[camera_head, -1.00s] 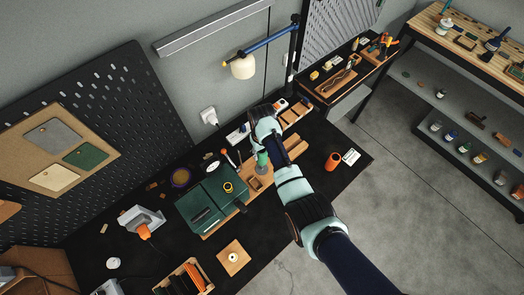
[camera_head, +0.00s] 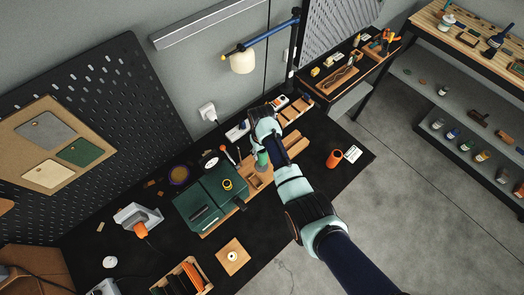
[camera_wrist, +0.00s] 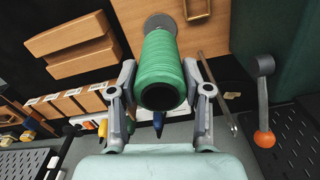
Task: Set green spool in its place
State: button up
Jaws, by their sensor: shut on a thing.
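The green spool (camera_wrist: 165,65) is a ribbed cylinder with a dark hole in its near end. It also shows in the head view (camera_head: 262,159), just below my gripper. My gripper (camera_wrist: 160,98) is shut on the spool, with one finger on each side of it. A grey round disc (camera_wrist: 160,22) shows past the spool's far end. I cannot tell whether the spool touches it. In the head view, my gripper (camera_head: 262,150) is over the wooden strip beside the green press (camera_head: 205,187).
The press lever with an orange knob (camera_wrist: 264,139) stands right of my gripper in the wrist view. Wooden blocks (camera_wrist: 70,35) lie at upper left. In the head view, an orange cup (camera_head: 333,159) stands to the right and a square wooden board (camera_head: 225,263) lies in front.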

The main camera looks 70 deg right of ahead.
aim_at(262, 158)
jog(key=shift+f+b, duration=1.95)
jog(key=shift+f, duration=0.65)
jog(key=shift+f, duration=0.15)
jog(key=o, duration=1.2)
jog(key=shift+o, duration=0.2)
notch_tip(262, 158, up, 12)
